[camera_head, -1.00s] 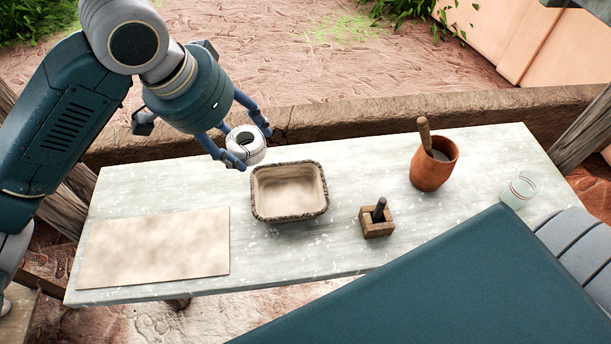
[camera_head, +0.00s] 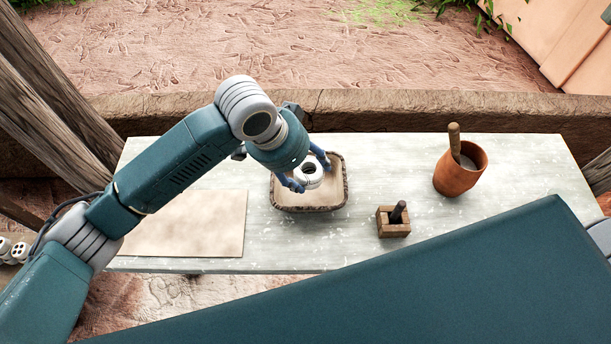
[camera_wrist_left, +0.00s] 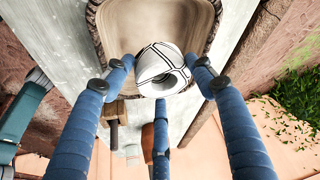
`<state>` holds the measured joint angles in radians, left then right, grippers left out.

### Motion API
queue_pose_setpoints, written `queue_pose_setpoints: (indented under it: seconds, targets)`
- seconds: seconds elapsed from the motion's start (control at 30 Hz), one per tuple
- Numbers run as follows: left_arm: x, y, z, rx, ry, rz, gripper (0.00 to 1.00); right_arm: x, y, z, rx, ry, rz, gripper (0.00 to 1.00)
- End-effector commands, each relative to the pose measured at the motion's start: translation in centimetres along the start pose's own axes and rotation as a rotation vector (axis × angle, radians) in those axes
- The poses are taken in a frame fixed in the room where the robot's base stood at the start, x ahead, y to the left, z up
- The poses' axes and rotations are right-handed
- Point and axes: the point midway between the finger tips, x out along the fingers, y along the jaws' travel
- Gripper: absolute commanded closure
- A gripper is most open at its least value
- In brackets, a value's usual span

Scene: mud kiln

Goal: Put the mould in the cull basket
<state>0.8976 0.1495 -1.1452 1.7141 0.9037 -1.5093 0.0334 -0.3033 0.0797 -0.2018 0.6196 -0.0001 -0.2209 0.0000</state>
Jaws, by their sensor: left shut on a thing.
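The mould is a white, rounded piece with dark lines and a dark hole (camera_head: 309,178); it also shows in the left wrist view (camera_wrist_left: 160,73). My left gripper (camera_head: 311,172) is shut on it, its blue fingers around its sides. The cull basket (camera_head: 309,208) is a shallow rectangular basket with a dark rough rim and pale inside, on the table. The mould and fingers overlap the basket's opening in the head view. In the left wrist view the basket (camera_wrist_left: 97,35) lies behind the mould. I cannot tell whether the mould touches it. My right gripper is not in view.
The pale stone table (camera_head: 370,160) also holds a beige board (camera_head: 200,225) at left, a small wooden box with a dark peg (camera_head: 393,225), and a terracotta pot with a wooden handle (camera_head: 458,177). Similar white pieces (camera_head: 14,250) lie at far left.

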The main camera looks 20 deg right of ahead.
Motion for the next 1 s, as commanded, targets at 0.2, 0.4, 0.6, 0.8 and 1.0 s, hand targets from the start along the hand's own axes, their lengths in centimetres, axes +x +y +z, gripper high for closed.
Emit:
queue_pose_setpoints:
  seconds: [0.2,0.4,0.6,0.8,1.0]
  targets:
    - [1.9,0.0,0.9,-0.002,-0.001,0.000,0.78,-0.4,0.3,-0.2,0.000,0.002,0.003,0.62]
    - [4.3,-0.1,1.8,-0.001,0.000,-0.001,0.78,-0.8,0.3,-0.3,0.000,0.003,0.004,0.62]
    - [4.5,-0.1,1.9,0.000,0.002,-0.002,0.78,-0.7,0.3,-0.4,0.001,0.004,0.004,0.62]
    - [4.8,-0.1,2.0,0.000,0.000,-0.001,0.41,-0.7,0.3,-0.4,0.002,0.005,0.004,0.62]
    - [4.7,-0.1,2.0,0.000,0.000,-0.001,0.36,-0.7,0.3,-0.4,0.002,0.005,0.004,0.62]
